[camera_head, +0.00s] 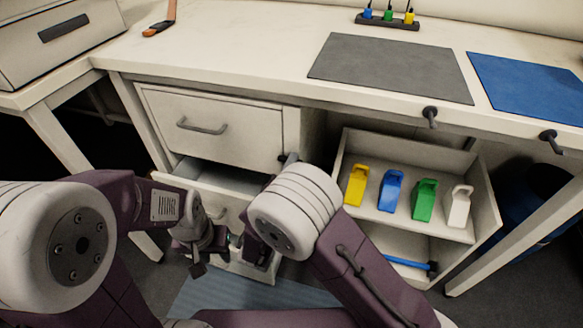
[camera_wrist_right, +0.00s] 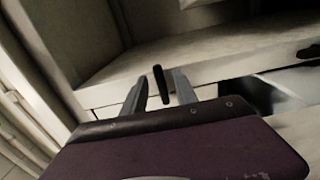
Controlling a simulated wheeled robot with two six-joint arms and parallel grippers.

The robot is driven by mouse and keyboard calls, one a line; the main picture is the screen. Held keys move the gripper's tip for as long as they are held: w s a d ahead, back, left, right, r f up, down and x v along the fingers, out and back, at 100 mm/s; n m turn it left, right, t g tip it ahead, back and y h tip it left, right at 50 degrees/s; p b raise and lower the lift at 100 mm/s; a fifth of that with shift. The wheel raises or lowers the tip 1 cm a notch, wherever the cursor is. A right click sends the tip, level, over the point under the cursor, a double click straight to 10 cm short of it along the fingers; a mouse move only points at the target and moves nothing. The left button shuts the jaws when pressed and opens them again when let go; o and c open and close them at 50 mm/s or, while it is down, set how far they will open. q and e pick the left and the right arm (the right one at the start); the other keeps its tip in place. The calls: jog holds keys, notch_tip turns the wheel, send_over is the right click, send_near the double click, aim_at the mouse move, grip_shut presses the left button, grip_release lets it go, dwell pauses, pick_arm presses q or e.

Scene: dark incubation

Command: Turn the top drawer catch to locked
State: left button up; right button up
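The top drawer (camera_head: 225,138) has a grey bar handle (camera_head: 202,127) and looks shut. A dark catch (camera_head: 289,158) sits at its lower right, partly hidden by my right arm. My left gripper (camera_head: 196,262) is low in front of the lower drawer; its finger gap is unclear. My right gripper (camera_head: 262,262) is beside it, mostly hidden by my wrist. In the right wrist view its two fingers (camera_wrist_right: 160,90) stand apart on either side of a small upright dark lever (camera_wrist_right: 162,84), with visible gaps. I cannot tell which catch this lever is.
The drawer below (camera_head: 170,180) is pulled out partway. To the right, an open shelf unit (camera_head: 484,205) holds yellow, blue, green and white scoop-like pieces. Dark hooks (camera_head: 430,114) hang at the table edge. The worktop bears a grey mat (camera_head: 390,68) and a blue mat (camera_head: 530,88).

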jog(key=b+v, duration=0.1)
jog(key=v, duration=0.8)
